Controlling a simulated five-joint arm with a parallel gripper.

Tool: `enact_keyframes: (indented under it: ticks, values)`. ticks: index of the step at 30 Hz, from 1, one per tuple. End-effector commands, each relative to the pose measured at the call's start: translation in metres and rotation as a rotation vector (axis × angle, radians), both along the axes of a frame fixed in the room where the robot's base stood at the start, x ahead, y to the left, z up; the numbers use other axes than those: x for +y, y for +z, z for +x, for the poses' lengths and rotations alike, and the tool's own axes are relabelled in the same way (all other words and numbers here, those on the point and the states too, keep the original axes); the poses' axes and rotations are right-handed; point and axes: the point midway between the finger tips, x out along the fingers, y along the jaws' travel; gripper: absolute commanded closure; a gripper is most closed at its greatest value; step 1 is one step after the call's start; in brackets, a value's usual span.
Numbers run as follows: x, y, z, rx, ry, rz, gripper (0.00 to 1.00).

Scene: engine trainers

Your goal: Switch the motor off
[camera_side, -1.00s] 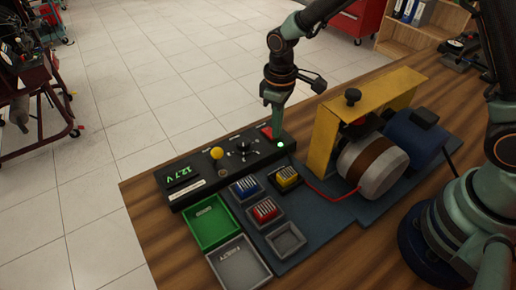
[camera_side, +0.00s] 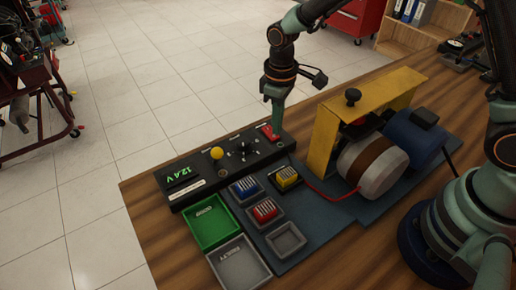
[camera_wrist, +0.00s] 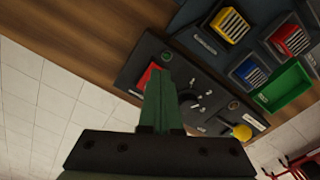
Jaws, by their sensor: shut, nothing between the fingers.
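The black control panel (camera_side: 225,172) lies along the far side of the blue base plate. Its red rocker switch (camera_side: 266,130) is at the right end and also shows in the wrist view (camera_wrist: 147,76). My gripper (camera_side: 276,136) is shut and empty, pointing down with its tips at the switch. In the wrist view its green fingers (camera_wrist: 158,72) cover part of the switch; I cannot tell whether they touch it. The small lamp beside the switch looks dark. The display (camera_side: 184,176) reads about 12.4 V. The blue motor (camera_side: 413,142) sits behind a grey-brown pulley (camera_side: 372,168).
A yellow guard (camera_side: 322,140) with a black knob stands right of the panel. A yellow knob (camera_side: 217,153) and black dial (camera_side: 243,147) rise from the panel. Relay blocks, a green tray (camera_side: 209,232) and a grey tray (camera_side: 238,264) lie in front.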

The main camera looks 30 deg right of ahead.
Motion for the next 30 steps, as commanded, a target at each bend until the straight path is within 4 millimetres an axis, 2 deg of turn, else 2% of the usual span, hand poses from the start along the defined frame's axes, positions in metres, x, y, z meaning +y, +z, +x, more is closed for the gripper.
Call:
enact_keyframes:
  ticks: [18, 30]
  values:
    - [0.0, 0.045, 0.001, -0.003, 0.0, 0.001, 1.0]
    - [0.0, 0.049, 0.0, 0.0, 0.0, 0.0, 1.0]
